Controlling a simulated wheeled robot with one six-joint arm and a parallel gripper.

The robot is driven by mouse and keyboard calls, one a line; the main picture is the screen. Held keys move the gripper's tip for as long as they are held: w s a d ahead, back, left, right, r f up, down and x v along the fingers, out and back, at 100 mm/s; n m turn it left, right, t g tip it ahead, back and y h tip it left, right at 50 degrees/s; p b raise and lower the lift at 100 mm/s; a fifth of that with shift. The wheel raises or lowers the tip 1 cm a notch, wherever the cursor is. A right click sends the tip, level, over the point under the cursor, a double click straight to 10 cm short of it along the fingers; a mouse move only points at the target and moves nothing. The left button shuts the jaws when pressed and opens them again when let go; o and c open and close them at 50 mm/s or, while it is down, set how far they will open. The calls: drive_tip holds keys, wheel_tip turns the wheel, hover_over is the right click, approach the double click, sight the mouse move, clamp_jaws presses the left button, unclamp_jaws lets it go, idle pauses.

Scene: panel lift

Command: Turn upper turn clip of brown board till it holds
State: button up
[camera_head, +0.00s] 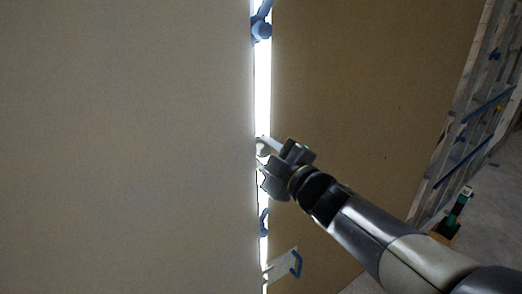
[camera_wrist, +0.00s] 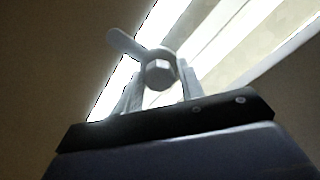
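The brown board (camera_head: 370,110) stands upright on the right in the head view. A bright gap separates it from the pale panel (camera_head: 130,140) on the left. My gripper (camera_head: 262,155) reaches to this gap, with its fingers apart. In the wrist view a grey turn clip (camera_wrist: 160,70) shows a hex bolt head and a lever pointing up and left. My fingers (camera_wrist: 160,92) stand on either side below the bolt head, with room between them. Contact with the clip cannot be told. In the head view the clip is mostly hidden by my gripper.
A blue-grey clip (camera_head: 261,29) sits higher on the gap. Another blue piece (camera_head: 264,221) sits lower, above a metal bracket with a blue handle (camera_head: 296,264). A metal rack (camera_head: 485,105) and a green-and-black tool (camera_head: 461,205) are at the right. Floor (camera_head: 490,195) shows there.

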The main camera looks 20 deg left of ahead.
drive_tip(key=v, duration=0.9)
drive_tip(key=shift+d, duration=0.2)
drive_tip(key=shift+s+a, duration=0.1)
drive_tip(key=x, duration=1.1)
drive_tip(key=shift+s, duration=0.1)
drive_tip(key=shift+s, duration=0.1)
